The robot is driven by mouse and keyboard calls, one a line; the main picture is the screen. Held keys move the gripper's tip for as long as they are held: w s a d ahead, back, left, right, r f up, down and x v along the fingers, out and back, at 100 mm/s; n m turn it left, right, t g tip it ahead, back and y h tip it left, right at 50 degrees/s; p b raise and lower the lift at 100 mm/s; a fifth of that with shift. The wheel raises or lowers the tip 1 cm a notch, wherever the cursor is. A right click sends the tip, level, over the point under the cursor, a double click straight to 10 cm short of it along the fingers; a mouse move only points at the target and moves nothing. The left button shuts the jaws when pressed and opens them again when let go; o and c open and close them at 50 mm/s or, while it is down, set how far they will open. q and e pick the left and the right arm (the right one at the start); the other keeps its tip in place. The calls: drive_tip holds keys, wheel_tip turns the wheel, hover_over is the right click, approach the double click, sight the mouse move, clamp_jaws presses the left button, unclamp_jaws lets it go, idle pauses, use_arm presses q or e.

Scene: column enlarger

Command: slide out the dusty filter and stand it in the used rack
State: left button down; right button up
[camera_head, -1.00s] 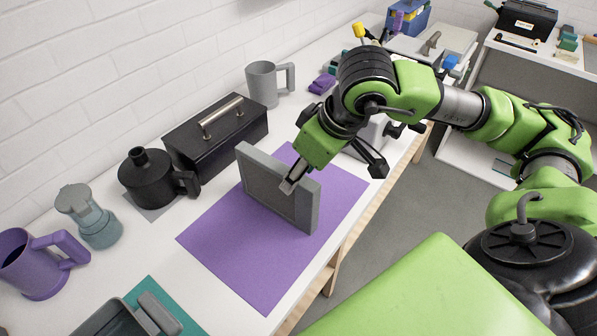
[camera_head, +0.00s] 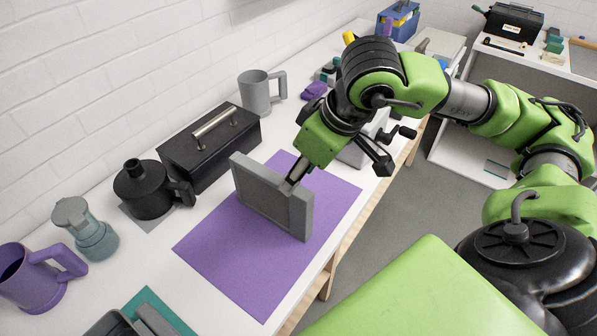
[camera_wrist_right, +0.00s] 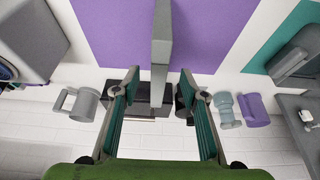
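A grey framed panel (camera_head: 262,194), which looks like the filter, stands upright on the purple mat (camera_head: 225,250). I cannot tell if it is a filter alone or a holder, and no dust shows. My right gripper (camera_head: 289,186) is at its upper edge in the head view. In the right wrist view my right gripper (camera_wrist_right: 159,72) is open, with one finger on each side of the panel (camera_wrist_right: 161,45) and gaps visible. A dark grey tray-like item (camera_head: 112,323), possibly the rack, is cut off at the bottom left. My left gripper is not in view.
A black toolbox (camera_head: 210,148), a black pot (camera_head: 145,188), a grey mug (camera_head: 256,92), a grey-green pot (camera_head: 88,230) and a purple mug (camera_head: 35,278) line the wall side. A light grey box (camera_head: 355,155) is behind my arm. The purple mat's front half is clear.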

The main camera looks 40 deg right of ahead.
drive_tip(key=shift+p+v, duration=0.3)
drive_tip(key=shift+v, duration=0.45)
drive_tip(key=shift+r, duration=0.15)
drive_tip(key=v, duration=1.1)
drive_tip(key=shift+s+d+r, duration=0.15)
drive_tip(key=shift+s+r, duration=0.05)
drive_tip(key=shift+r, duration=0.15)
